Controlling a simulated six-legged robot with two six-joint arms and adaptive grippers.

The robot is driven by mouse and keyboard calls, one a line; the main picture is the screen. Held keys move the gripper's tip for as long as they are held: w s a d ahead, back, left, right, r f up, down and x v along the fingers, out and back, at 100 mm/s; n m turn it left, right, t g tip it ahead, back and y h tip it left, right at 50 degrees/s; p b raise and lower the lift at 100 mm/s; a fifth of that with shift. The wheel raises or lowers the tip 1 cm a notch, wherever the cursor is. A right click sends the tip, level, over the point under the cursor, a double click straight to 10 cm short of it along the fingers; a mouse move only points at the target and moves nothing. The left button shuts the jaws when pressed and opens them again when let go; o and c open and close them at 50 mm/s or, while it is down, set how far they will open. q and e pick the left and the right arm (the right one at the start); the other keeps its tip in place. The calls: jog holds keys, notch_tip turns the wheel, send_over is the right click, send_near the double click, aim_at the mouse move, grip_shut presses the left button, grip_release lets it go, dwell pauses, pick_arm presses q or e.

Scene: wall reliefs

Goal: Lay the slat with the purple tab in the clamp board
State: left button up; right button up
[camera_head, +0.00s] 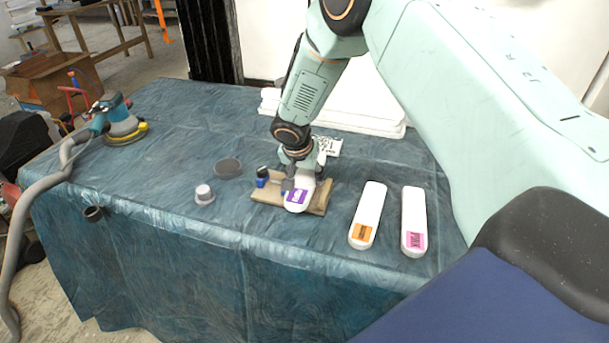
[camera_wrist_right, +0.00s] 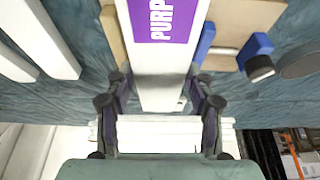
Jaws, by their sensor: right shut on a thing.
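The white slat with the purple tab (camera_head: 297,197) is in my right gripper (camera_head: 303,170), over the clamp board (camera_head: 318,204). In the right wrist view the slat (camera_wrist_right: 168,65) runs between the two fingers of the gripper (camera_wrist_right: 160,88), which are shut on its sides. The wooden clamp board (camera_wrist_right: 240,18) shows behind the slat, with blue clamp parts (camera_wrist_right: 256,50) to one side. I cannot tell whether the slat touches the board. The gripper and slat hide part of the board. My left gripper is in neither view.
White slats with an orange tab (camera_head: 362,233) and a pink tab (camera_head: 414,240) lie to the right. A grey knob (camera_head: 204,194) and a dark disc (camera_head: 227,168) lie left of the board. White panels (camera_head: 370,115) lie behind; a sander (camera_head: 122,122) stands far left.

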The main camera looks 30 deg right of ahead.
jog(key=shift+s+r, duration=0.1)
dwell(0.3)
jog(key=shift+b, duration=0.4)
jog(key=shift+f+b, duration=1.8)
jog(key=shift+b, duration=0.2)
dwell(1.0)
jog(key=o, duration=1.3)
jog(key=shift+o, duration=0.2)
jog(key=v, duration=1.2)
jog(key=x, duration=1.1)
jog(key=shift+f, duration=0.15)
